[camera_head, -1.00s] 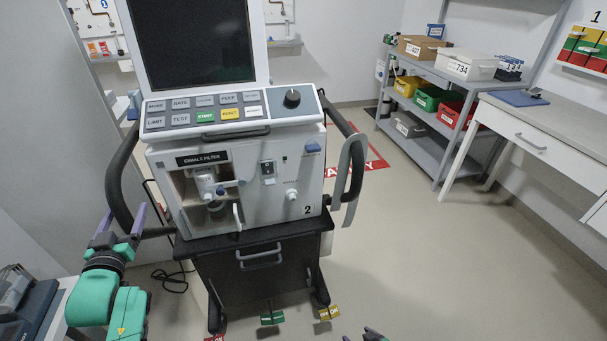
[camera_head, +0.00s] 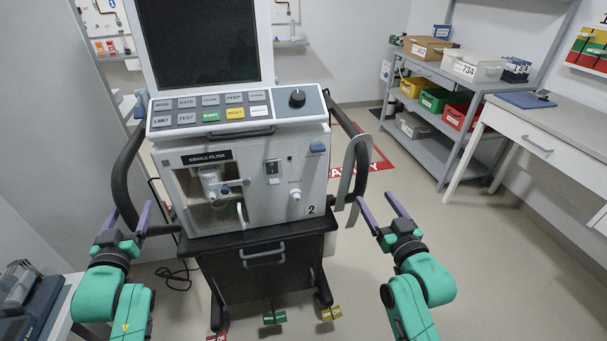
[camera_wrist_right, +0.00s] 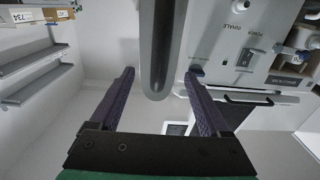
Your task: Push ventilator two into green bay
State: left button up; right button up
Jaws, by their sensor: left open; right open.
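Ventilator two (camera_head: 265,210) stands upright on a dark wheeled cart, with a dark screen on top and a "2" on its front. A black handle loop (camera_head: 125,170) sticks out on its left side and another (camera_head: 385,150) on its right. My left gripper (camera_head: 130,212) is open at the lower part of the left loop; I cannot tell whether it touches. My right gripper (camera_head: 375,196) is open just below the right loop. In the right wrist view a dark rounded bar (camera_wrist_right: 158,50) lies between the fingertips, not clamped. No green bay is visible.
A red floor marking (camera_head: 378,165) with white letters lies behind the ventilator to the right. Grey shelves (camera_head: 425,150) with bins and a white desk (camera_head: 530,140) stand at the right. Pale floor is clear between them and the ventilator. A cable lies at the left.

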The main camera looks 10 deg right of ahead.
aim_at(363, 183)
jog(key=w, duration=1)
jog(key=shift+w, duration=0.1)
pick_arm(q)
grip_shut()
pick_arm(e)
grip_shut()
jog(key=shift+f, duration=0.1)
